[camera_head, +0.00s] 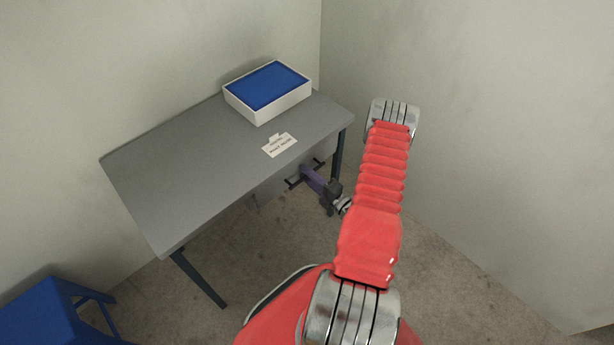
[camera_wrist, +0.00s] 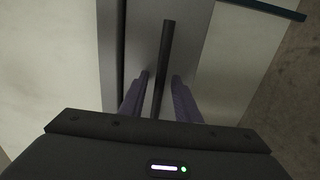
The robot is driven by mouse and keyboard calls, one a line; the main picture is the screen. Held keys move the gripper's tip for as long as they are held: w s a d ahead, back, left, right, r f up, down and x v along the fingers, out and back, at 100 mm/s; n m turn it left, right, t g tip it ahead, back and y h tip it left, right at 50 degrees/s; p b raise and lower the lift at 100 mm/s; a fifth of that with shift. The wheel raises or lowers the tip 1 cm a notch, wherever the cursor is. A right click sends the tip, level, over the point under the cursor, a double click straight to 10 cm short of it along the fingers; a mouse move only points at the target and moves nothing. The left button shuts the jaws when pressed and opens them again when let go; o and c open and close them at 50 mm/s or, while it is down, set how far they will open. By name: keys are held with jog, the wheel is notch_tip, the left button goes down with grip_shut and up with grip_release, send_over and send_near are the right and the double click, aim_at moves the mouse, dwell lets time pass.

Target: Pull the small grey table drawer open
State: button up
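The small grey drawer (camera_head: 268,190) is under the front edge of the grey table (camera_head: 190,165) and looks closed or nearly so. Its dark bar handle (camera_head: 292,184) sticks out at the front. In the wrist view the handle (camera_wrist: 166,60) runs upright in the picture, in front of the grey drawer front (camera_wrist: 142,30). My gripper (camera_head: 306,172) is at the handle, with its purple fingers pointing at the drawer. In the wrist view my gripper (camera_wrist: 161,78) is open, with one finger on each side of the bar and small gaps visible. The fingertips' contact with the drawer front cannot be told.
A white box with a blue top (camera_head: 268,90) stands at the table's back right. A small white sign (camera_head: 279,145) lies in front of it. A blue stool (camera_head: 45,312) is at the lower left. Walls close in behind and right; the floor before the drawer is clear.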

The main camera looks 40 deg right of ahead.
grip_shut()
dwell(0.5)
